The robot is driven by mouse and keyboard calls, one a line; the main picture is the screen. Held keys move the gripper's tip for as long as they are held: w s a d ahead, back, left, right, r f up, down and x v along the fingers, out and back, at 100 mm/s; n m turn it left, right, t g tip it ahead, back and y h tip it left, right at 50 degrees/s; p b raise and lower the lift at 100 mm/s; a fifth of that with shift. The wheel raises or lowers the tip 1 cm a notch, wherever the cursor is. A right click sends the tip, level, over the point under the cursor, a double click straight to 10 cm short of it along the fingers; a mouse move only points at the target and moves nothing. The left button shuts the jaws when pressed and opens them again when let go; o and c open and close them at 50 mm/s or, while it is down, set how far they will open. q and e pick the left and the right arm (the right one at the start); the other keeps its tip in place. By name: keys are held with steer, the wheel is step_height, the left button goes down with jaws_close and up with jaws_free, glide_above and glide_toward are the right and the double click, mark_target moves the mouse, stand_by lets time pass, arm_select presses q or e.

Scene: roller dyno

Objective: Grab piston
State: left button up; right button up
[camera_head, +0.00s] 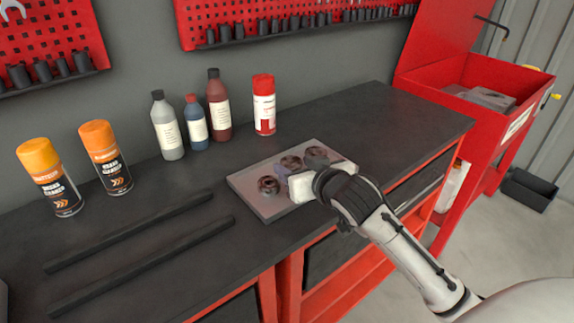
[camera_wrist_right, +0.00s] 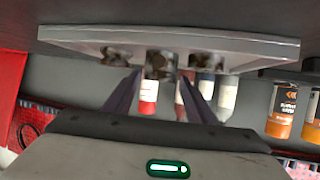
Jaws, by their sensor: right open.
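A grey metal tray (camera_head: 250,201) lies on the dark workbench with dark, round metal pistons on it. One piston (camera_head: 268,185) is at the tray's left, another (camera_head: 291,163) is behind my gripper, and the right end is partly covered by my arm. The right wrist view is upside down; it shows the tray (camera_wrist_right: 70,36) with a middle piston (camera_wrist_right: 161,61) and one on each side. My right gripper (camera_head: 284,172) is over the tray, open. In its wrist view, the fingers (camera_wrist_right: 161,74) stand either side of the middle piston; contact cannot be told. My left gripper is not in view.
Bottles and a red-white can (camera_head: 264,104) stand behind the tray. Two orange-capped spray cans (camera_head: 107,158) stand at the left. Two dark bars (camera_head: 140,268) lie on the bench (camera_head: 330,118). A red tool cart (camera_head: 480,130) is at the right.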

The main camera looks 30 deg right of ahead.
mark_target(286, 159)
steer(key=shift+x, duration=3.45)
steer(key=shift+r, duration=0.15)
steer(key=c, duration=0.9)
